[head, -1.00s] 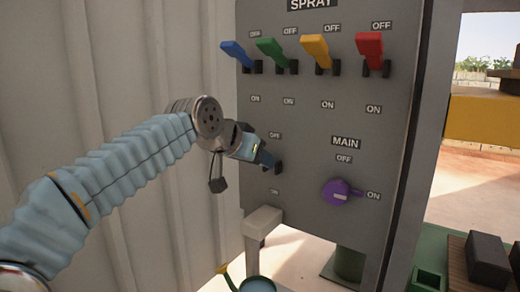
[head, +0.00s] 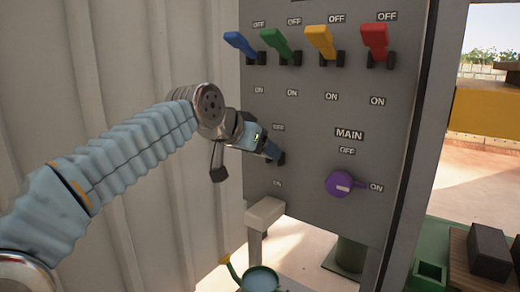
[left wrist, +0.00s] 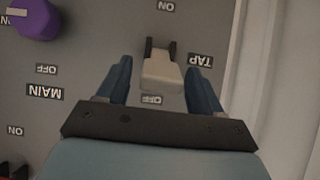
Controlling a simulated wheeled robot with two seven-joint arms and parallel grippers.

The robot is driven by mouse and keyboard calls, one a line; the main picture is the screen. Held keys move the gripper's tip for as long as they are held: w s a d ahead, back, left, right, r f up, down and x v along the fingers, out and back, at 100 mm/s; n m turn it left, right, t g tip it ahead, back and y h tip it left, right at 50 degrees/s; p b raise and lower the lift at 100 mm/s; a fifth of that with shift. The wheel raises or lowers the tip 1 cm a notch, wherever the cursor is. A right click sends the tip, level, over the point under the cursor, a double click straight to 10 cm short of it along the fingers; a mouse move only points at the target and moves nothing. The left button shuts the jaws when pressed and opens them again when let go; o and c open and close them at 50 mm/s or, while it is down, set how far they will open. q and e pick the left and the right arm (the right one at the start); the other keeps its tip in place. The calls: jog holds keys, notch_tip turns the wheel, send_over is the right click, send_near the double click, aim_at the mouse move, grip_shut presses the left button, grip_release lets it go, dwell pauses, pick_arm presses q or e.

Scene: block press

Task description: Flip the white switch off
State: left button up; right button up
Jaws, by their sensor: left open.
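The white switch (left wrist: 161,72) is on the grey panel between my left gripper's two blue fingers in the left wrist view. Its broad end lies on the side of the OFF label, and its dark base is on the ON side. A TAP label is beside it. My left gripper (left wrist: 162,67) is open, with a gap between each finger and the lever. In the head view my left gripper (head: 272,151) is at the panel's lower left, between an OFF label above and an ON label below, hiding the white lever. My right gripper is not in view.
Blue (head: 239,43), green (head: 275,42), yellow (head: 319,41) and red (head: 374,40) levers are tilted up above the gripper. A purple MAIN knob (head: 338,184) is to the right. A pale post (head: 264,212) and watering can (head: 258,280) are below. A ribbed wall (head: 120,60) is at left.

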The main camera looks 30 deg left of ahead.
pick_arm(q)
jog(key=v, duration=1.3)
jog(key=shift+r, duration=0.1)
